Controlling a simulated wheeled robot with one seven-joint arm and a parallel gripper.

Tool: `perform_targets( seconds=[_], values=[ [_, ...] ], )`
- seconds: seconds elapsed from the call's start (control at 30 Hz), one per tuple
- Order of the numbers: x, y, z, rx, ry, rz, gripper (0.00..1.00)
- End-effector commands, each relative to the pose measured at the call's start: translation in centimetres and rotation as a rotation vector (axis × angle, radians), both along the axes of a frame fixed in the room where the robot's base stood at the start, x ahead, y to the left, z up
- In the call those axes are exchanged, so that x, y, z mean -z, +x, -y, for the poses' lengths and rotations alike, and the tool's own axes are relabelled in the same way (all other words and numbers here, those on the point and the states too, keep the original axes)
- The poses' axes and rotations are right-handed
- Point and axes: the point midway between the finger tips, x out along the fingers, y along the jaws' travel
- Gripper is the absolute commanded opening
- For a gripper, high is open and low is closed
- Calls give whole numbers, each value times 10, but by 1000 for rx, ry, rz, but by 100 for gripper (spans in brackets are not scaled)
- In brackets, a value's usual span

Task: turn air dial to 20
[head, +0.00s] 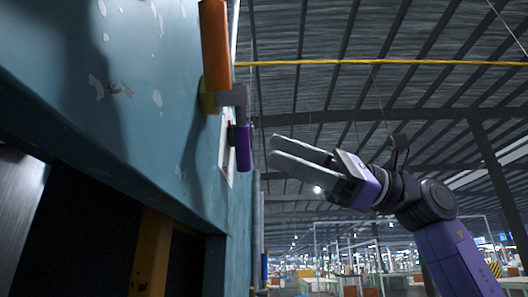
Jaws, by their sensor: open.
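A teal, chipped machine wall (150,95) fills the left of the head view, seen at a steep angle. A purple knob (243,148) stands out from a pale plate (224,150) on the wall; it may be the air dial, but no scale or number can be read. My gripper (272,150) is to the right of the purple knob, its two grey fingers pointing left toward it. The fingers are slightly apart, with nothing visible between them. A gap shows between the fingertips and the knob, and they do not appear to touch.
An orange handle (215,45) on a yellow base, with a grey part beside it, juts from the wall above the knob. A dark opening (75,235) lies below the wall. The space right of the wall around my gripper looks free. Tables and frames stand far behind.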

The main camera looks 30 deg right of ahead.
Motion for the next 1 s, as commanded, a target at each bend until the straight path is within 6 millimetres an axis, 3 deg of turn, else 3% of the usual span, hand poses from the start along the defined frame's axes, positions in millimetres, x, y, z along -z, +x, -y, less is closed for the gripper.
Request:
perform_targets(
  seconds=[0.23,0.9,1.0],
  values=[
    [8,-8,22,1,-1,0,59],
    [7,-9,24,-4,6,-13,59],
    [-1,-11,26,-28,60,-58,59]
  ],
)
